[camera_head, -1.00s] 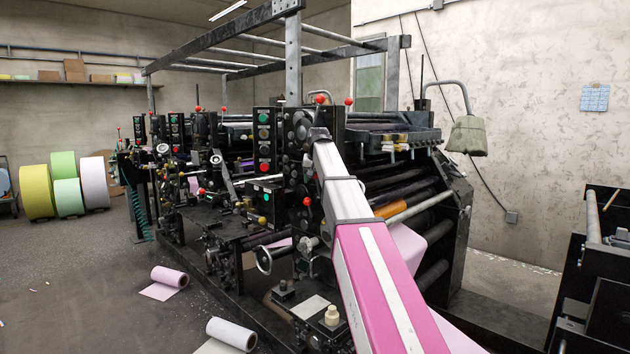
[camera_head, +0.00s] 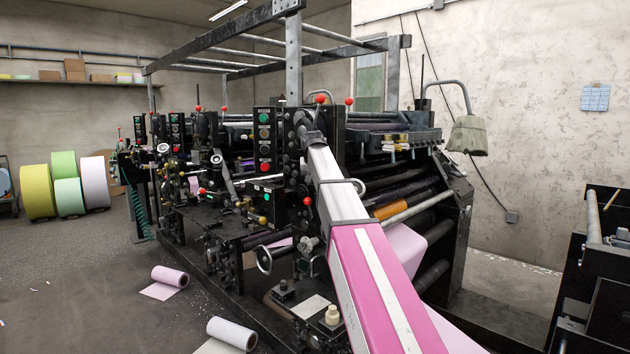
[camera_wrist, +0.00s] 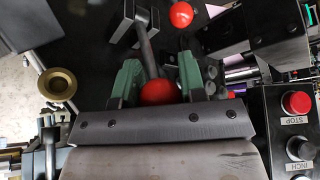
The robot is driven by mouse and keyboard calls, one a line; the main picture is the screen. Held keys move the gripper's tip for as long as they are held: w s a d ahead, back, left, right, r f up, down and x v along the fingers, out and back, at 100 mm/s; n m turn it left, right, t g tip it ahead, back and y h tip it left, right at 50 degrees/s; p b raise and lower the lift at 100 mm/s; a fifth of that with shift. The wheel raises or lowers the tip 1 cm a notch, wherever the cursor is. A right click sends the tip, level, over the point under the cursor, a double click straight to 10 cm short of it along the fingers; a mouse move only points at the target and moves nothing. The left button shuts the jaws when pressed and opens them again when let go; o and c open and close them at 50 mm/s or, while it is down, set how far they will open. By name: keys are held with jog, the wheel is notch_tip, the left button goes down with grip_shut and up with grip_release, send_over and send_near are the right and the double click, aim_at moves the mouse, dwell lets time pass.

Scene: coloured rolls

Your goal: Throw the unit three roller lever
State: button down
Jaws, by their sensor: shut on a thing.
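In the wrist view a lever with a red ball knob (camera_wrist: 158,92) and a dark shaft (camera_wrist: 146,45) lies between the two green fingers of my gripper (camera_wrist: 158,74). The gripper is shut on this lever, with the knob close to the palm. In the head view my arm reaches up to the near side of the printing machine (camera_head: 290,150). The arm hides the gripper and the held lever there, so I cannot tell which unit the lever belongs to.
Another red knob (camera_wrist: 181,14) is close beyond the fingers. A panel with a red stop button (camera_wrist: 297,102) is at the right of the wrist view. A handwheel (camera_head: 264,260) juts from the machine. A pink roll (camera_head: 170,276) and a white roll (camera_head: 232,333) lie on the floor.

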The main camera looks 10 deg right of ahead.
jog(key=s+a+f+n+t+h, duration=0.2)
jog(key=s+a+f+t+h, duration=0.1)
jog(key=t+h, duration=0.5)
notch_tip(320, 180, down, 3)
jog(key=shift+a+r+n+h, duration=0.2)
jog(key=shift+a+n+h, duration=0.1)
jog(key=shift+a, duration=0.2)
jog(key=shift+s+f, duration=0.15)
jog(key=c, duration=0.7)
grip_release()
jog(key=shift+a, duration=0.15)
